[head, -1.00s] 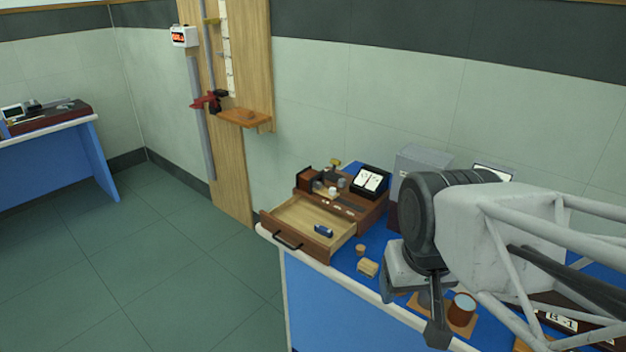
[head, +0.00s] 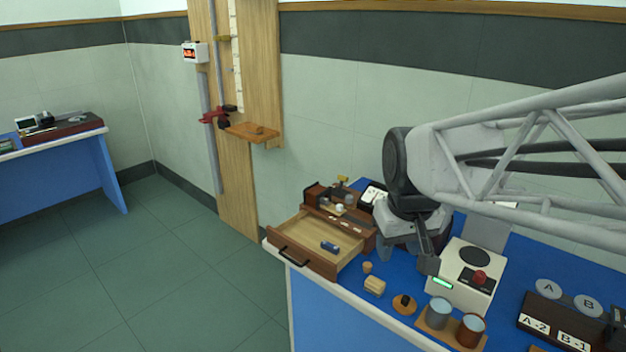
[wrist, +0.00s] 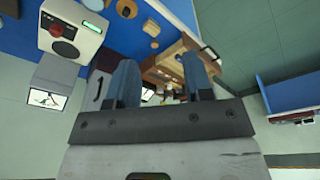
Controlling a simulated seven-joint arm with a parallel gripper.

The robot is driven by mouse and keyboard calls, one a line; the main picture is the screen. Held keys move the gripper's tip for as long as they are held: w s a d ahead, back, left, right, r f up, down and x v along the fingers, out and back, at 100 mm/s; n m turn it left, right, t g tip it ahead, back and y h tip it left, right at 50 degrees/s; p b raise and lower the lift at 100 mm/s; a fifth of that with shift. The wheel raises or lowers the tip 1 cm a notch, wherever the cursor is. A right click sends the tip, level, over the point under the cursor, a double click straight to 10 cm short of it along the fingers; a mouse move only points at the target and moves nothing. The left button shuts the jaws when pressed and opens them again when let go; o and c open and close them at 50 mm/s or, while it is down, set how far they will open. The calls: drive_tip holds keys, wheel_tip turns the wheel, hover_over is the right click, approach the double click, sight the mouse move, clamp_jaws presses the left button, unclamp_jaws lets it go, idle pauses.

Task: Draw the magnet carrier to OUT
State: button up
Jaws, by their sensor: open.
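A brown wooden instrument (head: 366,240) stands at the left end of the blue bench. Small fittings sit on its top, among them a pale knob (head: 340,209) and a dark block (head: 316,194). None is clearly readable as the magnet carrier, and no OUT mark is legible. Its front drawer (head: 300,254) is pulled out, with a small blue piece (head: 330,247) inside. My gripper (head: 428,258) is above the bench, to the right of the instrument and apart from it. In the wrist view its two blue fingers (wrist: 160,82) are spread and empty, with wooden parts beyond them.
A white device (head: 462,277) with a red knob stands right of my gripper. Two cups (head: 438,312), a small wooden block (head: 374,286) and a round knobbed piece (head: 404,305) lie along the front. A wall board (head: 262,90) with a red clamp stands behind left.

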drive_tip(key=w+n, duration=0.2)
drive_tip(key=w, duration=1)
drive_tip(key=n+g, duration=0.2)
drive_tip(key=n, duration=0.3)
hover_over(340, 205)
drive_tip(key=f, duration=0.8)
drive_tip(key=s+f, duration=0.1)
drive_tip(key=f, duration=0.3)
drive_tip(key=shift+w+f, duration=0.4)
drive_tip(key=shift+w, duration=0.2)
drive_tip(key=shift+f, duration=0.15)
drive_tip(key=shift+f, duration=3.8)
clamp_jaws()
